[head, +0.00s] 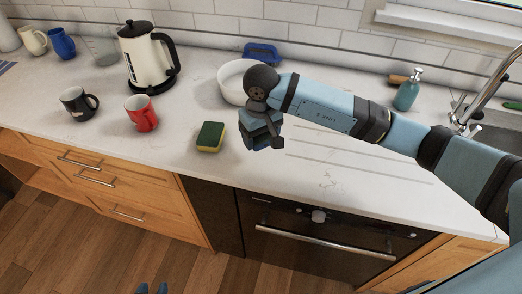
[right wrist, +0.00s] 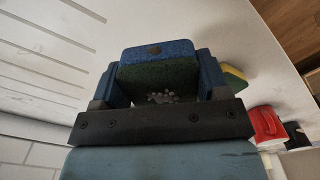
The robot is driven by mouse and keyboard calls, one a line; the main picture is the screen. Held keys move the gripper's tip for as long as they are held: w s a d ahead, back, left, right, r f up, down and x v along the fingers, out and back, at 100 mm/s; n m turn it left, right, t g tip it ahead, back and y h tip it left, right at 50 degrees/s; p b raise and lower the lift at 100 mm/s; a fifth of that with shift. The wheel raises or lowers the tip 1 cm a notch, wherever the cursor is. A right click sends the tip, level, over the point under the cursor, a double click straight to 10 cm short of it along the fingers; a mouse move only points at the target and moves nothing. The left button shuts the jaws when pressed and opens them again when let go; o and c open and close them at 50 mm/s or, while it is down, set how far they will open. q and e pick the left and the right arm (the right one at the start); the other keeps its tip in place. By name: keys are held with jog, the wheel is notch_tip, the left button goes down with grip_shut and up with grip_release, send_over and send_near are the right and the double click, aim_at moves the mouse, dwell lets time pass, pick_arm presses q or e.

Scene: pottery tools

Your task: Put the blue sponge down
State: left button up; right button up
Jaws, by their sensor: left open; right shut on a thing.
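My right gripper (head: 263,140) hangs over the counter (head: 310,185) in front of the white bowl, pointing down. In the right wrist view it is shut on the blue sponge (right wrist: 158,52), which has a dark green scouring side and sits between the two blue fingers. In the head view the sponge is hard to tell apart from the fingers, and I cannot tell whether it touches the counter. My left gripper (head: 152,288) shows only its open fingertips at the bottom edge, over the floor, away from the counter.
A yellow-green sponge (head: 210,137) lies left of my right gripper. A white bowl (head: 232,84) and a blue object (head: 262,53) are behind it. A red mug (head: 141,114), black mug (head: 77,103) and kettle (head: 146,58) stand left. Counter to the right and front is clear.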

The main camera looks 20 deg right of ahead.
aim_at(261, 159)
notch_tip(261, 159, down, 3)
jog(key=shift+f, duration=0.2)
notch_tip(261, 159, down, 3)
jog(key=shift+r+p, duration=0.1)
jog(key=shift+p, duration=0.2)
jog(key=shift+f, duration=0.5)
jog(key=shift+f, duration=0.15)
jog(key=o, duration=0.6)
